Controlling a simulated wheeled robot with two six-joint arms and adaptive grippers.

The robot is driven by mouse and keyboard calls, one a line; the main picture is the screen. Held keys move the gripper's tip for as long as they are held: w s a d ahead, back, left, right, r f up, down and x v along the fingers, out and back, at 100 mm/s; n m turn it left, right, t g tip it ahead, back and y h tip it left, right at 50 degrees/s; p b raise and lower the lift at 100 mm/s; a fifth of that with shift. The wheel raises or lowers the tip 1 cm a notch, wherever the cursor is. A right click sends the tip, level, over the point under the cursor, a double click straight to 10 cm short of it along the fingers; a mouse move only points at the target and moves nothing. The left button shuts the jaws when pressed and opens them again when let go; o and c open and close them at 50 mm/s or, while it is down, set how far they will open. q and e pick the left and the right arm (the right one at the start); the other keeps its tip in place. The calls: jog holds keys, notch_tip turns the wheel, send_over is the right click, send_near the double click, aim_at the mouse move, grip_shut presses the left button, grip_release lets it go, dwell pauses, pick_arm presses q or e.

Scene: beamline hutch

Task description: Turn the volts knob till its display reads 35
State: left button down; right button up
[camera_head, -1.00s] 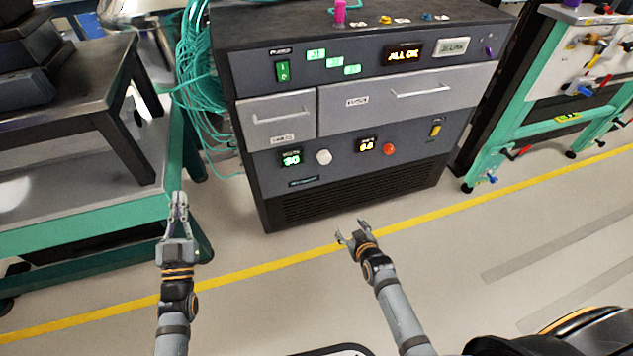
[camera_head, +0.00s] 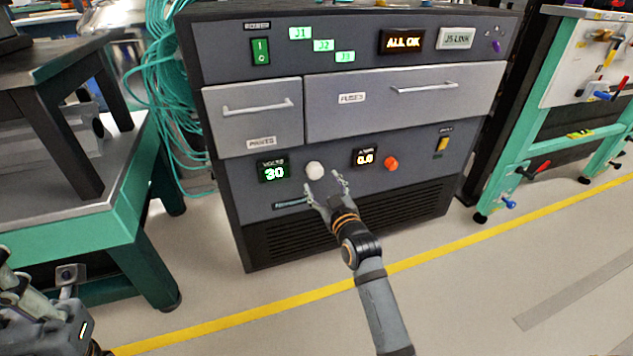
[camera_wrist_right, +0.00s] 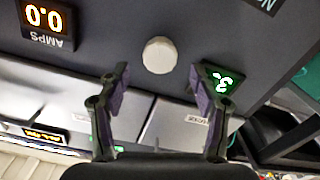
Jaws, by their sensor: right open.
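The white volts knob (camera_head: 315,170) sits on the dark front panel of the cabinet, just right of the VOLTS display (camera_head: 273,172), which reads 30 in green. My right gripper (camera_head: 326,188) is open, with its fingers just below and to the right of the knob in the head view. In the right wrist view the knob (camera_wrist_right: 159,55) lies ahead, between the lines of the two open fingers (camera_wrist_right: 158,85), and nothing is held. The display (camera_wrist_right: 220,80) is partly hidden there by a finger. My left gripper (camera_head: 40,290) is at the lower left; its jaws are unclear.
An AMPS display (camera_head: 365,158) reading 0.0 and a red knob (camera_head: 391,164) are to the right on the same panel. Drawers with handles (camera_head: 400,95) are above. A green-framed table (camera_head: 80,215) stands left. The floor in front is clear.

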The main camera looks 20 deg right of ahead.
aim_at(316, 174)
jog(key=w+b, duration=0.1)
jog(key=w, duration=0.3)
jog(key=shift+w+f+b, duration=0.2)
jog(key=shift+b, duration=0.2)
jog(key=shift+w+r, duration=0.15)
jog(key=shift+w, duration=0.15)
jog(key=c, duration=1.2)
jog(key=shift+o, duration=0.2)
jog(key=m+p, duration=0.1)
jog(key=p, duration=0.2)
jog(key=m+p, duration=0.2)
jog(key=p, duration=0.2)
jog(key=shift+a+r+m+p, duration=0.1)
jog(key=shift+r+m+p, duration=0.2)
jog(key=shift+r, duration=0.05)
jog(key=shift+f, duration=0.15)
jog(key=shift+f+m, duration=0.15)
jog(key=shift+m, duration=0.15)
